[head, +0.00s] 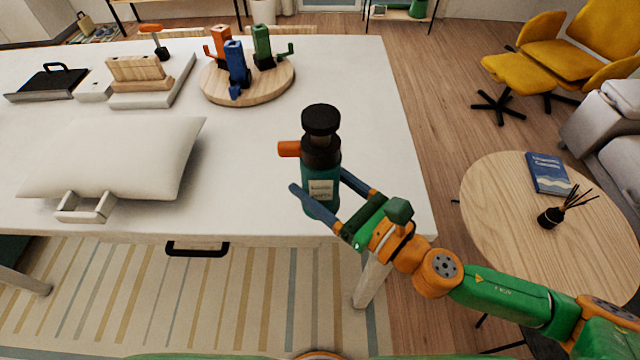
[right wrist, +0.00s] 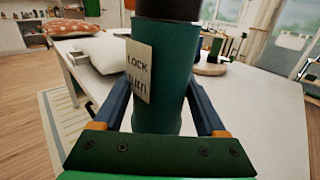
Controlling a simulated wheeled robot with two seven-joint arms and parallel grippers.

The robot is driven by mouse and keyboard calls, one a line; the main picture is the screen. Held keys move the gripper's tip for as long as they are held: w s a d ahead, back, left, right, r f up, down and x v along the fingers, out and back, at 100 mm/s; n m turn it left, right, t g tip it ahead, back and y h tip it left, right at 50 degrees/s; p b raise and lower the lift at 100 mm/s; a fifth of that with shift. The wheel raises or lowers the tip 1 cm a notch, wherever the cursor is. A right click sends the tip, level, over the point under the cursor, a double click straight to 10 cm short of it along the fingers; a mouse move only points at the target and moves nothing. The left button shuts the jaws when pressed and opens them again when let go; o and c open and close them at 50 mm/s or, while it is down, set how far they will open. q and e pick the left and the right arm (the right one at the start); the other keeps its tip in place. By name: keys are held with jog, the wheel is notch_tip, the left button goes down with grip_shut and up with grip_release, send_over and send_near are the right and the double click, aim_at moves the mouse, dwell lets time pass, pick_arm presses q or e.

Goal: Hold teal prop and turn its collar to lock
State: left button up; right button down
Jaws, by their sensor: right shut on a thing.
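The teal prop (head: 318,188) stands upright near the right front part of the white table. It has a teal body with a pale label, a dark collar (head: 321,152) with an orange tab (head: 289,149) pointing left, and a black cap on top. My right gripper (head: 330,190) is shut on its teal body, with blue fingers on both sides. In the right wrist view the teal body (right wrist: 178,75) fills the space between the fingers, and its label (right wrist: 139,72) shows the word LOCK. My left gripper is in neither view.
A wooden rack stands further left. A round side table (head: 500,200) is at the right.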

jog(key=w+f+b, duration=1)
jog(key=w, duration=0.1)
jog(key=shift+w+f, duration=0.2)
jog(key=shift+w, duration=0.1)
jog(key=shift+w+f+b, duration=0.2)
jog(key=shift+b, duration=0.25)
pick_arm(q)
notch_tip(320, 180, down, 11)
pick_arm(e)
jog(key=shift+w, duration=0.15)
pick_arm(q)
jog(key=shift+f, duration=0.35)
pick_arm(e)
jog(key=shift+f, duration=0.3)
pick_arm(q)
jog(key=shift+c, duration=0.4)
